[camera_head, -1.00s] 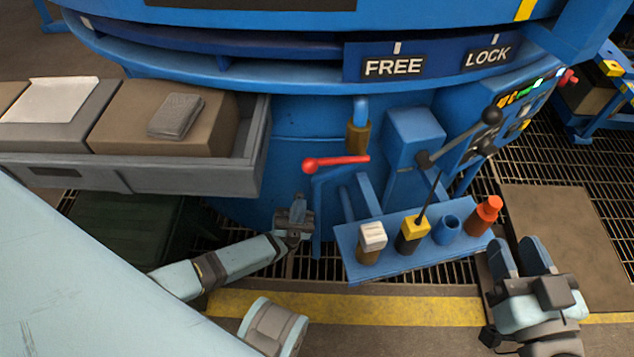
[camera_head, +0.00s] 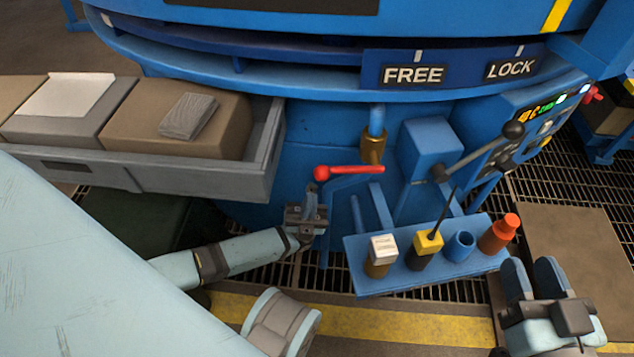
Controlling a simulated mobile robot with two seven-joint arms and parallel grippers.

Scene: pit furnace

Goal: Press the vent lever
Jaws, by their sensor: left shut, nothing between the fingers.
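A red lever (camera_head: 352,171) with a red ball at its left end sits on a blue bracket at the furnace front, beside a brass fitting (camera_head: 373,146). It lies about level. My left gripper (camera_head: 312,198) is shut and empty, just below the ball end, and appears apart from it. A grey lever (camera_head: 480,152) with a black knob slopes up to the right from a blue housing, under the FREE and LOCK labels. No label tells which one is the vent lever. My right gripper (camera_head: 534,268) is at the lower right, fingers slightly apart, empty.
A blue rack (camera_head: 400,284) holds a white-topped tool, a yellow-topped tool, a blue cup and an orange bottle (camera_head: 498,234), close right of my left gripper. A grey tray (camera_head: 200,180) with brown blocks juts out at left. A lit control panel (camera_head: 540,118) is at right.

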